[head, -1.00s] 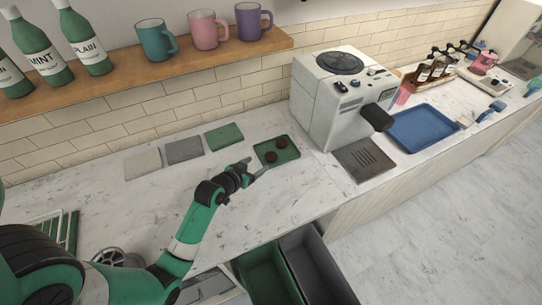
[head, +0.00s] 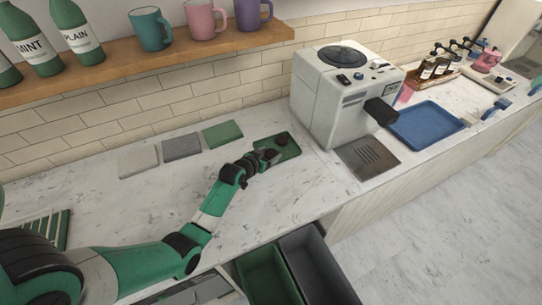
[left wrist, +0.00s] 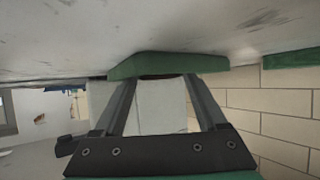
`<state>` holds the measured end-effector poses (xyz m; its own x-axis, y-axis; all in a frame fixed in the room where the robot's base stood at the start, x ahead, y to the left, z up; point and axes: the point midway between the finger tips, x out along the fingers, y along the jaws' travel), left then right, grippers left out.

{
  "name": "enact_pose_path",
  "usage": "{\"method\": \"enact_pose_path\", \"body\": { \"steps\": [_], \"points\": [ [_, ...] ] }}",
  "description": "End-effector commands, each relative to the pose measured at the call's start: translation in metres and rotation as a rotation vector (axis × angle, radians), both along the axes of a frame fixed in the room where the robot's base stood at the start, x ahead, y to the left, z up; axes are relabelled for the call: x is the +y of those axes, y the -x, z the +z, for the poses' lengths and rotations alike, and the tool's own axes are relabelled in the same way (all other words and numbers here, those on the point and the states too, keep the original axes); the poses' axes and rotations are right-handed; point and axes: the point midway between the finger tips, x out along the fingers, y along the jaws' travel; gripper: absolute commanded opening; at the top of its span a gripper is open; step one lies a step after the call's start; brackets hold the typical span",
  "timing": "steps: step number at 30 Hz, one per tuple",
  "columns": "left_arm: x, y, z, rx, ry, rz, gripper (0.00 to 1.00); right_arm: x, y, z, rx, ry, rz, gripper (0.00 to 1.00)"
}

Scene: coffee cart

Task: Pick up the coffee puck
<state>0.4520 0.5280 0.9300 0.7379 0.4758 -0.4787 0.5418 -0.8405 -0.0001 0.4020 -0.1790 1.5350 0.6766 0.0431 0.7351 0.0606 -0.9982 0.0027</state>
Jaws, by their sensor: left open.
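Two dark round coffee pucks lie on a small green tray (head: 291,150) on the marble counter, left of the coffee machine. The farther puck (head: 281,140) shows clearly. The nearer puck (head: 269,154) is partly hidden by my left gripper (head: 265,158), which is open with its fingers at the tray's near left side. In the left wrist view the picture is upside down, and the two spread fingers of the left gripper (left wrist: 160,82) reach toward the green tray (left wrist: 165,66). I cannot tell whether the fingers touch the puck. My right gripper is not in view.
The white coffee machine (head: 335,105) stands right of the tray, with a drip grate (head: 368,158) and a blue tray (head: 425,128) beyond. Flat grey and green pads (head: 222,133) lie left. Open bins (head: 265,278) sit below the counter edge.

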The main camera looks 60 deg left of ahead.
Motion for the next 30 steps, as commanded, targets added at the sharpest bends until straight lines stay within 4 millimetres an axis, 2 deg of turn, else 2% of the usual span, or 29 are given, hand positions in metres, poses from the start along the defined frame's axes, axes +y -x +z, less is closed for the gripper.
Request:
{"method": "enact_pose_path", "body": {
  "steps": [1, 12, 13, 23, 29, 30],
  "points": [
    [0.000, 0.000, 0.000, 0.000, 0.000, 0.000, 0.74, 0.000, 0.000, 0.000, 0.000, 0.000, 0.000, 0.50],
    [0.000, 0.001, 0.000, 0.001, 0.001, 0.000, 0.07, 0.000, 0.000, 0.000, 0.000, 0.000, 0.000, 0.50],
    [0.000, 0.000, 0.000, 0.001, 0.001, 0.000, 0.05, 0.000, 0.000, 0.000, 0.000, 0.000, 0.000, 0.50],
    [0.000, 0.000, 0.006, 0.001, 0.001, 0.000, 0.05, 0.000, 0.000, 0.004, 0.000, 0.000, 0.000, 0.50],
    [0.000, 0.000, 0.038, -0.003, -0.002, 0.000, 0.05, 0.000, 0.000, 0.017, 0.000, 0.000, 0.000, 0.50],
    [-0.007, 0.002, 0.045, -0.001, -0.002, -0.003, 0.05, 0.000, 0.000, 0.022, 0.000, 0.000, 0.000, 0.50]
  ]
}}
